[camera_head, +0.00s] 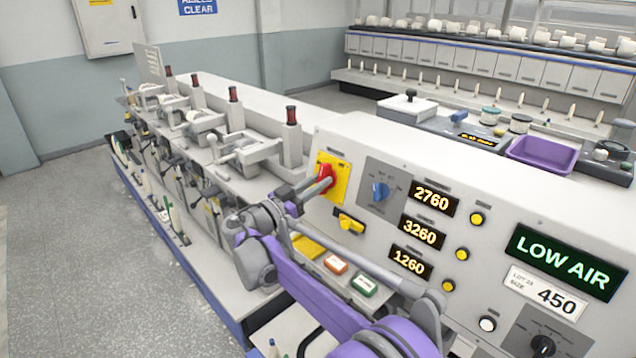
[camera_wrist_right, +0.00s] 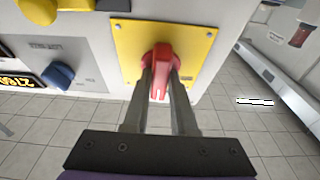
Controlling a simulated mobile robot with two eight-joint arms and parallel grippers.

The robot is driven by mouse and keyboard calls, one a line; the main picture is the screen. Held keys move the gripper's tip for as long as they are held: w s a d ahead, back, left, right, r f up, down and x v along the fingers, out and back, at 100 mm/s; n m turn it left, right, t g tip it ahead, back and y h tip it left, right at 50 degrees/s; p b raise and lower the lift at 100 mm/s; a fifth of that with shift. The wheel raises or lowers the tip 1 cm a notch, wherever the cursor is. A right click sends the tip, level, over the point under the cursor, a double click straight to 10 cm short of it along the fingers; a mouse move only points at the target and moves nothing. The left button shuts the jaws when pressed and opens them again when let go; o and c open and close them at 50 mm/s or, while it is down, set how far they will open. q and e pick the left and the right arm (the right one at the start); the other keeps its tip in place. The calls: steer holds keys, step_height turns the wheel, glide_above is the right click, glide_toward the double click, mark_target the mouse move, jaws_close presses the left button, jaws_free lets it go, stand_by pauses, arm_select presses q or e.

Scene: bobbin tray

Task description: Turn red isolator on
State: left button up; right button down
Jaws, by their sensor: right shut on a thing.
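The red isolator (camera_head: 325,174) is a red rotary handle on a yellow square plate (camera_head: 341,186) at the left end of the machine's control panel. My right gripper (camera_head: 312,189) reaches it from the left in the head view. In the right wrist view the red handle (camera_wrist_right: 161,68) stands between the two fingers of my right gripper (camera_wrist_right: 160,88), which is shut on it. The handle points toward the gripper's base in that view. Part of its sides is hidden by the fingers. My left gripper is not in view.
A blue knob (camera_head: 379,192) sits right of the yellow plate, and a yellow handle (camera_head: 350,223) below it. Lit number displays (camera_head: 421,230), yellow buttons and a "LOW AIR" sign (camera_head: 565,262) fill the panel. A purple tray (camera_head: 541,152) lies behind. The floor at left is clear.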

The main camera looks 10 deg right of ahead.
stand_by(0.4)
steer(key=c, duration=0.7)
jaws_free()
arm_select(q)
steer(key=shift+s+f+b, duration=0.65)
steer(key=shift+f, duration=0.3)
arm_select(e)
steer(key=shift+v, duration=5.4)
